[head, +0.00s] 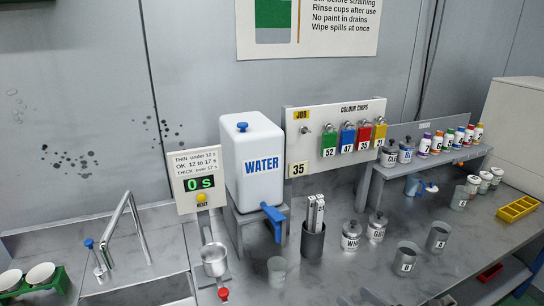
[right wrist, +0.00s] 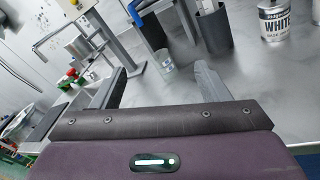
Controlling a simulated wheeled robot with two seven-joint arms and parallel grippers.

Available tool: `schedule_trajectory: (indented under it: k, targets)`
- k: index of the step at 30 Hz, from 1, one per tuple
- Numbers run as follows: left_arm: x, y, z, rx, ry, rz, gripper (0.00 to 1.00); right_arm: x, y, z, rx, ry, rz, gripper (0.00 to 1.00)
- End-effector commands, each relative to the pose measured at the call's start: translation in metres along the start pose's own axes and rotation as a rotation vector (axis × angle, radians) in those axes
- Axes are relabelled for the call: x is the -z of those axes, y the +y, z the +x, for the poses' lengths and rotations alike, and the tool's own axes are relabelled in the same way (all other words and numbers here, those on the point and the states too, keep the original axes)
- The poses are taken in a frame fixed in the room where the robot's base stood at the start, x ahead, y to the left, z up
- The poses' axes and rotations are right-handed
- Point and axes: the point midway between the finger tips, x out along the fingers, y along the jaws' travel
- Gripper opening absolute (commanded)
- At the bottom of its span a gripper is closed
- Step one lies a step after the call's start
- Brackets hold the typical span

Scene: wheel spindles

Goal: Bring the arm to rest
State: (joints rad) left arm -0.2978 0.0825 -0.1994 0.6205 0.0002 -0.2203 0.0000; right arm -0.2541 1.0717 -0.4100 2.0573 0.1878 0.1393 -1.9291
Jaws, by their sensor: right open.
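My right gripper (right wrist: 162,72) is open in the right wrist view. Its two dark fingers stand apart with nothing held between them. Beyond the fingertips a clear cup (right wrist: 165,62) stands on the grey bench, apart from the fingers. In the head view the right gripper is hard to make out; at most a small dark part shows at the bottom edge. My left gripper is in neither view.
The bench holds a WATER tank (head: 262,170) with a blue tap, a dark holder with sticks (head: 313,243), lidded tins (head: 352,236), grey cups (head: 406,257) and a yellow tray (head: 517,208). A sink with a tap (head: 127,228) is at left. Bare bench lies at front centre.

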Motion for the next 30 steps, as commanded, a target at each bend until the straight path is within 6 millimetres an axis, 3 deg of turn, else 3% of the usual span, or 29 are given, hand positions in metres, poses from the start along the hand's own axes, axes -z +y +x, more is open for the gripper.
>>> schedule_trajectory:
  k: [8, 13, 18, 21, 30]
  targets:
    - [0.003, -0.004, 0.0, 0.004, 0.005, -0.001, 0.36, 0.02, 0.0, 0.006, 0.238, -0.014, 0.532, 0.69]
    - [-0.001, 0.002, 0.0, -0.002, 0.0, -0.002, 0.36, 0.043, 0.0, -0.006, 0.5, -0.084, 1.082, 0.69]
    - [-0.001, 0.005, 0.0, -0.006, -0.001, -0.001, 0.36, 0.072, 0.006, -0.04, 0.846, -0.259, 1.697, 0.69]
    - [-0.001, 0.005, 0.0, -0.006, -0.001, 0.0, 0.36, 0.085, 0.013, -0.061, 1.01, -0.375, 1.94, 0.69]
    - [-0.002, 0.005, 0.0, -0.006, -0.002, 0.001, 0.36, 0.109, 0.038, -0.115, 1.398, -0.733, 2.376, 0.69]
